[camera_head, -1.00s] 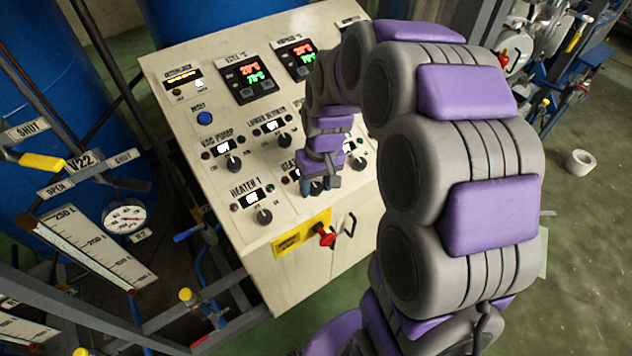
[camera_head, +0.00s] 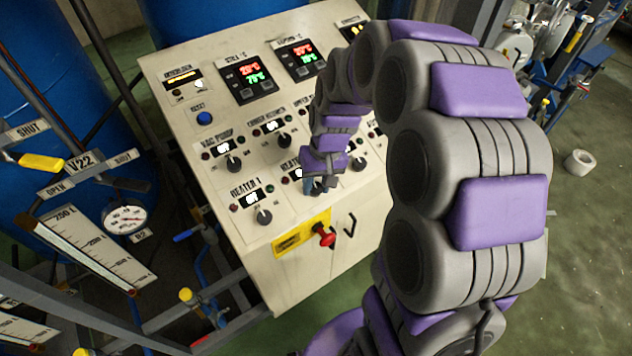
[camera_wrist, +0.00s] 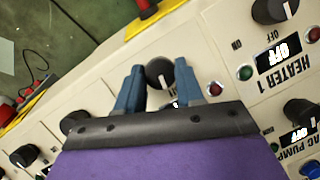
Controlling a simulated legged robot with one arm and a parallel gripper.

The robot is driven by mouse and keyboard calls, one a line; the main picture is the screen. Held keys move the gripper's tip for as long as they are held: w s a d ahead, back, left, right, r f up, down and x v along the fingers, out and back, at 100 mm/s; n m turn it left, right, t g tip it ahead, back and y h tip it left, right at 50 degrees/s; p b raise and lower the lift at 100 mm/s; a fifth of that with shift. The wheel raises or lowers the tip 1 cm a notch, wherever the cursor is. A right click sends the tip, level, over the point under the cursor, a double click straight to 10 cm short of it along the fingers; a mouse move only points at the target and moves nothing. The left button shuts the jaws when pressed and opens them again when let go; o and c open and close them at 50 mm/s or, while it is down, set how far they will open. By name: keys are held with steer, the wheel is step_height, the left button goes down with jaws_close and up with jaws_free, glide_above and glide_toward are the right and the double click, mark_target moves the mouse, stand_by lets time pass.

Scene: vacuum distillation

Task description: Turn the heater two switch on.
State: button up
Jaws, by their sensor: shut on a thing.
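The heater two switch is a black round knob (camera_wrist: 159,73) on the sloped cream control panel (camera_head: 225,120). In the wrist view it sits between the two blue fingers of my gripper (camera_wrist: 160,68), with a pale pointer mark on its face. My gripper is shut on it, one finger on each side. The heater two label and display (camera_head: 291,168) are partly covered by my wrist. In the wrist view my gripper body hides most of that display.
The heater 1 knob (camera_head: 264,216) is close on the left. The vacuum pump knob (camera_head: 233,164) and another knob (camera_head: 284,140) are above.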

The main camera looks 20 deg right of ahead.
steer(key=m+y, duration=0.1)
steer(key=m, duration=0.1)
steer(key=m+p, duration=0.1)
steer(key=m, duration=0.2)
steer(key=shift+d+t+y, duration=0.2)
steer(key=shift+t+y, duration=0.2)
steer(key=shift+s+m+t+y+p, duration=0.1)
steer(key=shift+m+t+y+p, duration=0.45)
steer(key=shift+m, duration=1.75)
steer(key=o, duration=1)
steer(key=shift+d, duration=0.1)
steer(key=v, duration=1.7)
steer(key=shift+d, duration=0.15)
